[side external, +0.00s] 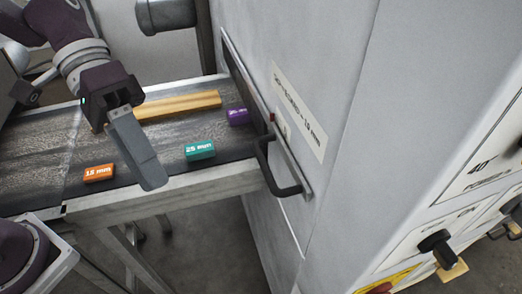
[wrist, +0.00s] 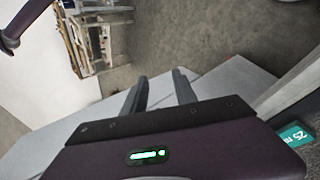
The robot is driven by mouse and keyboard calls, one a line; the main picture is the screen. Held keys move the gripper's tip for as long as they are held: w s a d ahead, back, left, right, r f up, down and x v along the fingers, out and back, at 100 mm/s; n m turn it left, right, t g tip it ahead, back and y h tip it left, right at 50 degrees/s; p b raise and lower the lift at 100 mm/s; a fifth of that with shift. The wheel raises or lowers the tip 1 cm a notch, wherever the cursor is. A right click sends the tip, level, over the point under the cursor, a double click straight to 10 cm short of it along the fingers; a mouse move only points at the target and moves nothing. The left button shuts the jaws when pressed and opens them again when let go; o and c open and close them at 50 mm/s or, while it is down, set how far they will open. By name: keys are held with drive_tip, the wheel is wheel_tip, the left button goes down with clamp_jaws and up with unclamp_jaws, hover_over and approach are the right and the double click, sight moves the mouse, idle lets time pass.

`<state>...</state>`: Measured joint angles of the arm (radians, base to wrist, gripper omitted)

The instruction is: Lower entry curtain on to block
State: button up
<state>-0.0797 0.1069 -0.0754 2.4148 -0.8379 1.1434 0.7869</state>
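The entry curtain cannot be told apart clearly at the machine's dark entry slot (side external: 240,75). A dark bent handle (side external: 268,178) sticks out from a slotted plate beside that slot. On the belt lie a purple block (side external: 237,116) close to the slot, a teal block (side external: 200,151) marked 25 mm, and an orange block (side external: 99,173) marked 15 mm. The teal block also shows at the right of the wrist view (wrist: 296,134). My gripper (side external: 154,184) points down over the belt's front edge, between the orange and teal blocks. In the wrist view its fingers (wrist: 159,77) are apart and empty.
A wooden strip (side external: 180,105) lies along the far side of the conveyor belt (side external: 40,150). The tall grey machine (side external: 330,60) closes off the right, with a label beside the slot and dark knobs (side external: 436,243) lower right. Open floor lies before the conveyor.

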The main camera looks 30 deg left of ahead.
drive_tip(key=w+d+f+n+h, duration=0.25)
drive_tip(key=w+h, duration=0.25)
drive_tip(key=w, duration=0.3)
drive_tip(key=n+t+h, duration=0.1)
drive_tip(key=t+h, duration=0.2)
approach(264, 162)
drive_tip(key=d, duration=0.5)
drive_tip(key=d+f, duration=0.1)
drive_tip(key=d, duration=0.3)
drive_tip(key=shift+f, duration=0.3)
drive_tip(key=shift+d+n, duration=0.25)
drive_tip(key=shift+d, duration=0.25)
clamp_jaws()
